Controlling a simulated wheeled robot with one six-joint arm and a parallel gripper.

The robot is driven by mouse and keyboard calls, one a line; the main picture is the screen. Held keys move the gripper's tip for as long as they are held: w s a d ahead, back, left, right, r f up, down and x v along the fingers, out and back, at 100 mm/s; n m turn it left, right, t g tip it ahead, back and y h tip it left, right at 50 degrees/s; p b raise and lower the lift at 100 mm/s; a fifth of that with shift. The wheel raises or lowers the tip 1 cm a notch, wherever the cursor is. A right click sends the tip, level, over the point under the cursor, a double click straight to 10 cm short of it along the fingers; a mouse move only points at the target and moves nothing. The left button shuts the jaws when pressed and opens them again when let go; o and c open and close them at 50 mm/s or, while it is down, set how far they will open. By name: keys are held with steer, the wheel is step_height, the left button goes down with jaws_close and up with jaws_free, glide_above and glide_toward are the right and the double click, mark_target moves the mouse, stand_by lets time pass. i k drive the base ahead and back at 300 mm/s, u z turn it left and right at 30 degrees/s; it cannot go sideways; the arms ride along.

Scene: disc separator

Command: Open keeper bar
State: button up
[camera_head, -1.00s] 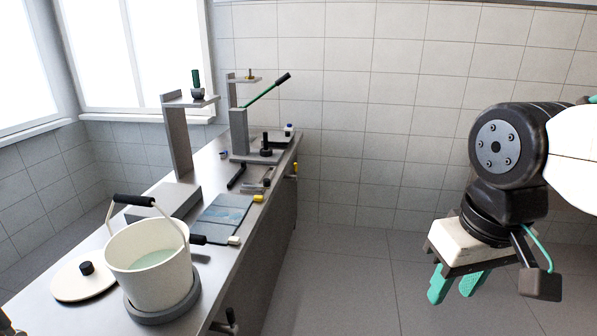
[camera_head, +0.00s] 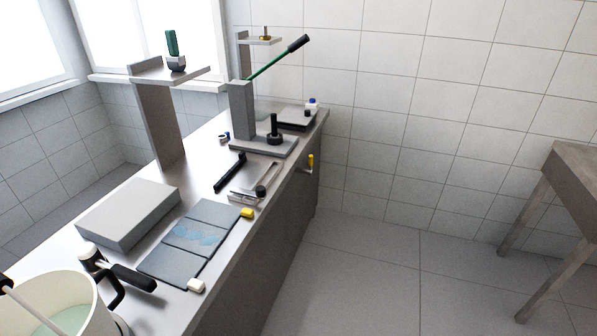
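I cannot tell for sure which part is the keeper bar. A small metal fixture with a thin bar and a dark round knob (camera_head: 261,191) sits near the bench's front edge. A slim black bar (camera_head: 230,172) lies just left of it on the bench top. Nearer stands a flat dark panel in sections (camera_head: 208,212), with a bluish smear, a yellow tab (camera_head: 247,213) at its far right corner and a white tab (camera_head: 196,286) at its near corner. A yellow-tipped handle (camera_head: 310,162) sticks out from the bench front. My gripper is not in view.
A pot (camera_head: 92,302) of pale green liquid stands at bottom left beside a black-handled tool (camera_head: 130,277). A grey block (camera_head: 125,215), a shelf stand (camera_head: 160,120) and a lever press (camera_head: 242,110) occupy the bench. A table (camera_head: 580,170) stands right. The floor between is clear.

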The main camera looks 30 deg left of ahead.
mark_target(260, 193)
steer(key=u, duration=0.05)
steer(key=i, duration=0.75)
steer(key=u, duration=0.8)
steer(key=i, duration=0.75)
steer(key=u, duration=0.65)
